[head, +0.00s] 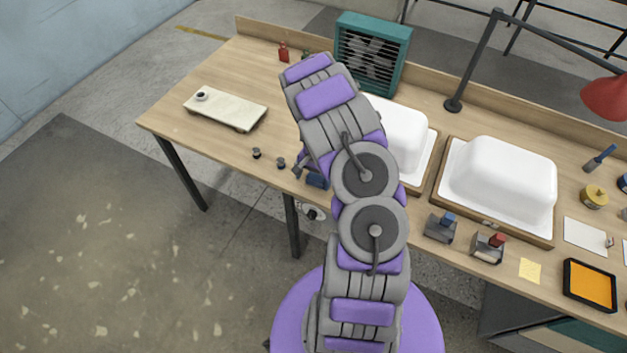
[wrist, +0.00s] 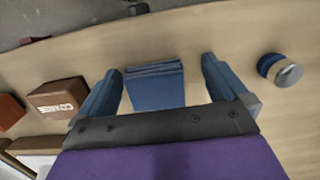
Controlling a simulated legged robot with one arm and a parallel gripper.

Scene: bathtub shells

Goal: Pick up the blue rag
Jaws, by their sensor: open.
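The blue rag (wrist: 154,86) is folded and lies flat on the wooden tabletop in the wrist view. My gripper (wrist: 161,68) is open, with one blue finger to the left of the rag and one to its right. There is a gap between the rag and each finger, and the dark palm bar hides part of the near side. In the head view my arm reaches over the table's front edge, and its links mostly hide the gripper.
In the wrist view a brown box (wrist: 57,97) lies left and a blue-and-silver knob (wrist: 281,70) right. In the head view two white tub shells (head: 498,178) stand right of my arm, a teal fan unit (head: 371,55) behind, and a pale board (head: 227,109) left.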

